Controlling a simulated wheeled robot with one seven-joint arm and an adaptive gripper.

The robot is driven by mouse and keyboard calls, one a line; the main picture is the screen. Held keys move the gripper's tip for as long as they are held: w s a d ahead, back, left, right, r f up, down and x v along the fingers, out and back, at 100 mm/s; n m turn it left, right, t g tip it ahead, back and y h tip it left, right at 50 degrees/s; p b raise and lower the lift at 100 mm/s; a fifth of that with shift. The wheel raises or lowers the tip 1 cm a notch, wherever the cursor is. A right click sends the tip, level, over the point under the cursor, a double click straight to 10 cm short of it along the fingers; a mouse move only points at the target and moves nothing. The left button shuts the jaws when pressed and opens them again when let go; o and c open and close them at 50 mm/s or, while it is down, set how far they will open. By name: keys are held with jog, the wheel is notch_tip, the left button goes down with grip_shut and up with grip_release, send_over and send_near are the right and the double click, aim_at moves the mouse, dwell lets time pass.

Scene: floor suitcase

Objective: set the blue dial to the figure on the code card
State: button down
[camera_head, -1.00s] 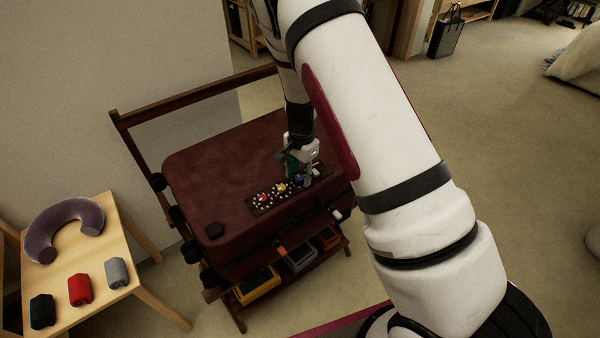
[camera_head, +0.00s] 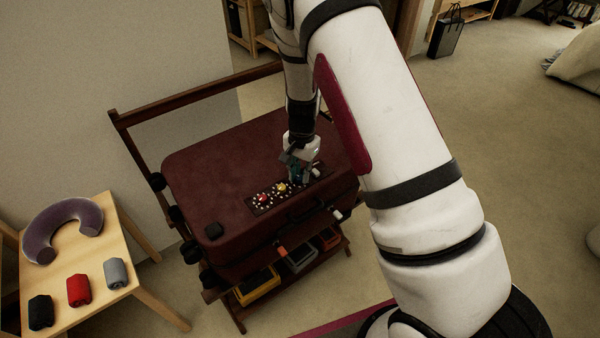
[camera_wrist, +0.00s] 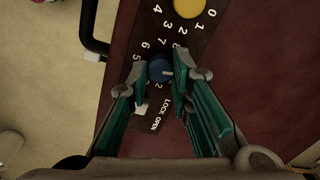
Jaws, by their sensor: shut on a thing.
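The blue dial (camera_wrist: 158,69) sits on a dark strip with white figures around it. A short white mark on the dial points to the right in the wrist view. My gripper (camera_wrist: 163,73) has its green fingers on either side of the dial and is shut on it. In the head view my gripper (camera_head: 296,180) is over the right end of the strip on the maroon suitcase (camera_head: 215,165) and hides the blue dial. I cannot make out a code card in either view.
A yellow dial (camera_wrist: 188,7) is beside the blue one; a red dial (camera_head: 263,198) is farther left. A white slider (camera_wrist: 142,108) is by the words LOCK OPEN. The suitcase handle (camera_wrist: 90,35) stands near. A wooden table (camera_head: 100,255) is at left.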

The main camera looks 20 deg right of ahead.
aim_at(301, 176)
jog(key=shift+n+b, duration=0.5)
jog(key=shift+n, duration=1.7)
jog(key=c, duration=1.4)
grip_release()
jog(key=shift+c, duration=0.2)
jog(key=shift+r, duration=0.1)
notch_tip(301, 176, up, 12)
jog(key=shift+d, duration=0.15)
